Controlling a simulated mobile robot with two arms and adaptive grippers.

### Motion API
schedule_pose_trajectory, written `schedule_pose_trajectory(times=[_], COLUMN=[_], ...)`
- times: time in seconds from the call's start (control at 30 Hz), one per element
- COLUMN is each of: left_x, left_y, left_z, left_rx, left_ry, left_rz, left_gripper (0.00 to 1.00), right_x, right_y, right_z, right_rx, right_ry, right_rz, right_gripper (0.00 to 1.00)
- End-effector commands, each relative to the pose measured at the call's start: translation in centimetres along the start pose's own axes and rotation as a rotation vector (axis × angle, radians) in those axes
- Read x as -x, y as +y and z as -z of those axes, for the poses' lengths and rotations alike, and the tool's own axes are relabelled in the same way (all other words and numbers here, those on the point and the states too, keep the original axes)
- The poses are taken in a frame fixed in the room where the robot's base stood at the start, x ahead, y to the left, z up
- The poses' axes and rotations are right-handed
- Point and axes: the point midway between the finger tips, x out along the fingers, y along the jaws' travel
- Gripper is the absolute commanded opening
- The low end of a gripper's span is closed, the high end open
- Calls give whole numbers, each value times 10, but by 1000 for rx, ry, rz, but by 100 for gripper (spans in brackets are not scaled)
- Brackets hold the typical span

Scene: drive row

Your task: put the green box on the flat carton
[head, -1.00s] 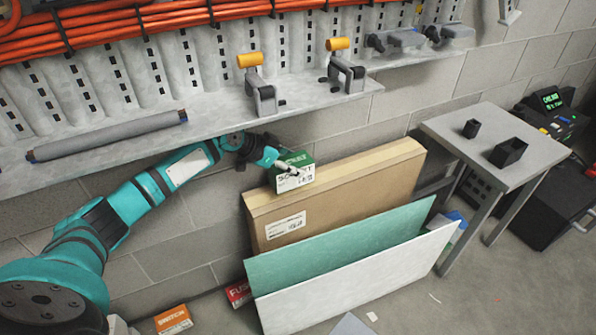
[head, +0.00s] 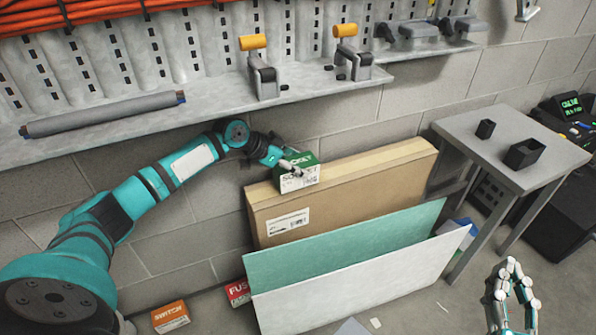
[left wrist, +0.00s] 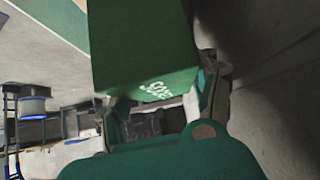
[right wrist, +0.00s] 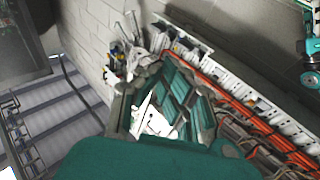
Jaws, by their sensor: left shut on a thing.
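The green box (head: 299,178), green on top with a white printed side, is at the left end of the top edge of the flat carton (head: 375,194). The brown carton stands on its edge, leaning near the block wall. My left gripper (head: 291,167) is shut on the box; the left wrist view shows the box's green face (left wrist: 150,65) between the fingers. I cannot tell whether the box touches the carton or hangs just above it. My right gripper (head: 512,268) is open and empty at the lower right, away from the box; its fingers show in the right wrist view (right wrist: 162,85).
A green panel (head: 345,245) and a white panel (head: 370,280) lean in front of the carton. A shelf with clamps (head: 262,75) runs above the box. A grey table (head: 500,165) stands right. Small orange (head: 171,316) and red (head: 238,292) boxes lie on the floor.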

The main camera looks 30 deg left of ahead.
Motion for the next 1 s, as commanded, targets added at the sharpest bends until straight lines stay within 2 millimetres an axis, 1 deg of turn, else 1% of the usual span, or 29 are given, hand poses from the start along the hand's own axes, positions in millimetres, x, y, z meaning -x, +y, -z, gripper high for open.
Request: schedule_pose_trajectory(times=[0.1, 0.23, 0.63, 0.67, 0.83, 0.87, 1.0], left_x=[-2, -2, -4, -4, -4, -4, -4], left_y=[-2, -3, -3, -2, -2, -2, -2], left_z=[-4, -5, -7, -8, -8, -8, -8], left_rx=[0, 0, 0, 0, 0, 0, 0], left_ry=[2, 2, 2, 0, 0, 0, 0], left_rz=[0, 0, 0, -1, -1, -1, -1], left_gripper=[19, 19, 19, 61, 83, 85, 85], right_x=[0, 2, 2, 2, 2, 2, 2], right_y=[-3, -4, -5, -5, -5, -5, -5], right_z=[19, 32, 35, 36, 36, 36, 36], right_rx=[-4, -7, -7, -7, -7, -7, -7], right_ry=[121, 188, 207, 213, 212, 212, 211], right_rz=[6, 10, 10, 11, 11, 11, 11], right_gripper=[0, 0, 0, 0, 0, 0, 0])
